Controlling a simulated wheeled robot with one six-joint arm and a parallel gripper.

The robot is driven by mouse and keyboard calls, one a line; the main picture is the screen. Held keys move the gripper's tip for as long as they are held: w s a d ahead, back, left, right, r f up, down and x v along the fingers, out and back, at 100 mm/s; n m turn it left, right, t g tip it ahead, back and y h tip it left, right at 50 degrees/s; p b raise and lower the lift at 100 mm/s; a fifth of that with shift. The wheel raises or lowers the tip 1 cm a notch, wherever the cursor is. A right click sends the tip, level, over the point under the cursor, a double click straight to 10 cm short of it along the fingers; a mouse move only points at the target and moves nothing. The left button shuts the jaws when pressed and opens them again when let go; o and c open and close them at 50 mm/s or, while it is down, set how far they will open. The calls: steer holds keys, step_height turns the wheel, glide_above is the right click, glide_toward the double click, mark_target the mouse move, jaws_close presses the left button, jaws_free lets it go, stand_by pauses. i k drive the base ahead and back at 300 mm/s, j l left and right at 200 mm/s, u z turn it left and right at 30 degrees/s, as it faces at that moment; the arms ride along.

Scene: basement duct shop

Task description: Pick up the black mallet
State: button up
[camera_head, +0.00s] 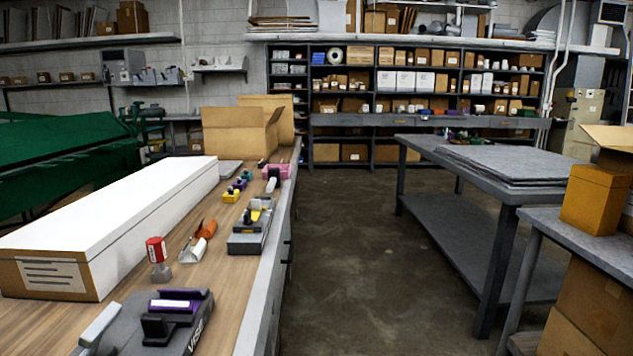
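I cannot make out a black mallet for certain. A small dark object (262,163) lies at the far end of the wooden bench (215,275), in front of an open cardboard box, too small to identify. A grey tool (271,185) lies near the bench's right edge, by a pink item (276,171). A grey tray or block (249,242) nearer me holds yellow and black pieces. My gripper is not in view.
A long white-topped box (120,215) fills the bench's left side. Open floor (365,260) lies between the bench and the right-hand grey table (490,180).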

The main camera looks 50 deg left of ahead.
mark_target(274, 174)
steer(key=i+u, duration=0.2)
steer(key=i, duration=0.15)
steer(key=i+l+u, duration=0.25)
steer(key=i+j+u, duration=0.15)
steer(key=i+u, duration=0.65)
steer(key=i+l+u, duration=0.15)
steer(key=i+u, duration=0.25)
steer(key=i, duration=0.15)
